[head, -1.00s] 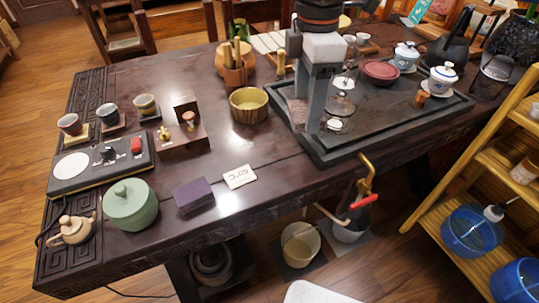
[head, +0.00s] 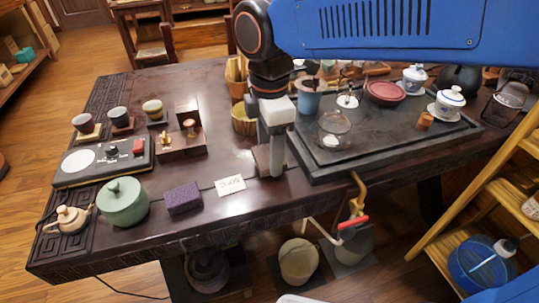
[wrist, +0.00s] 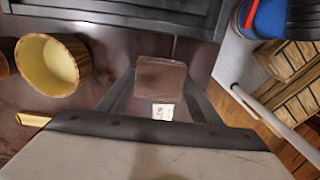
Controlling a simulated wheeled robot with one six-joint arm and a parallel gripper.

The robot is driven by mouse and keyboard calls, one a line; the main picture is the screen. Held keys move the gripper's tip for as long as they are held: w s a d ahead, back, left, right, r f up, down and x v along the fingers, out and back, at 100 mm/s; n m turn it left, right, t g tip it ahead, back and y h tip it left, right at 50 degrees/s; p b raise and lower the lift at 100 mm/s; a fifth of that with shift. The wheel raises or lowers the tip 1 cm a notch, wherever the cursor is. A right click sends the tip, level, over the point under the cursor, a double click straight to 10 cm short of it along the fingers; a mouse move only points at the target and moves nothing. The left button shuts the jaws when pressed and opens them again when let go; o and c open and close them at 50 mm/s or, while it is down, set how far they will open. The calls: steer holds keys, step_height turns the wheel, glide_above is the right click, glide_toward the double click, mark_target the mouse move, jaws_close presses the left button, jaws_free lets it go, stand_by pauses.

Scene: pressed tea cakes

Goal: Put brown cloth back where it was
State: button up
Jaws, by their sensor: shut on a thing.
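The brown cloth (wrist: 160,80) is a small folded square between my gripper's fingers in the wrist view. My gripper (wrist: 157,98) is shut on it. In the head view my gripper (head: 275,165) points down above the table, between the tray and the white card, with the cloth (head: 262,158) at its fingertips. I cannot tell whether the cloth touches the table.
The dark tea tray (head: 400,145) lies to the right. A bamboo bowl (head: 243,123) stands behind to the left. A white card (head: 230,185), a purple block (head: 184,198) and a green lidded jar (head: 123,205) line the table's front.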

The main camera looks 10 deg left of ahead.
steer(key=shift+f, duration=0.95)
steer(key=shift+f, duration=0.15)
steer(key=o, duration=1)
step_height(320, 180, up, 12)
